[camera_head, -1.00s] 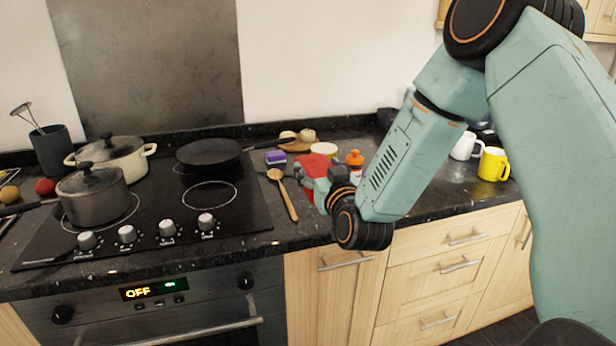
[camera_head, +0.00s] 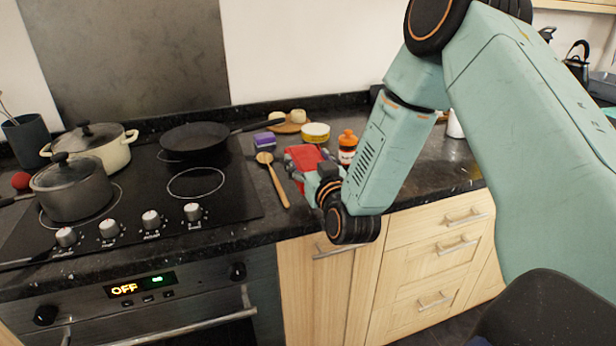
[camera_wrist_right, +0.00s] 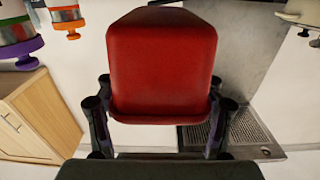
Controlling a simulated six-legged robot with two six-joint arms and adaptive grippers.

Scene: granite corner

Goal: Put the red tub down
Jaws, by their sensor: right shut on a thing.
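The red tub (camera_head: 306,156) is at the right gripper on the dark counter, between the wooden spoon and the orange-capped bottle. My right gripper (camera_head: 305,172) is shut on it. In the right wrist view the red tub (camera_wrist_right: 162,65) fills the middle, with the fingers of my right gripper (camera_wrist_right: 160,110) on both its sides. Whether the tub's base touches the counter is hidden by the gripper. My left gripper is not in view.
A wooden spoon (camera_head: 273,181) lies just left of the tub. The hob (camera_head: 140,185) with pots lies further left. Bare counter (camera_head: 428,170) shows at right.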

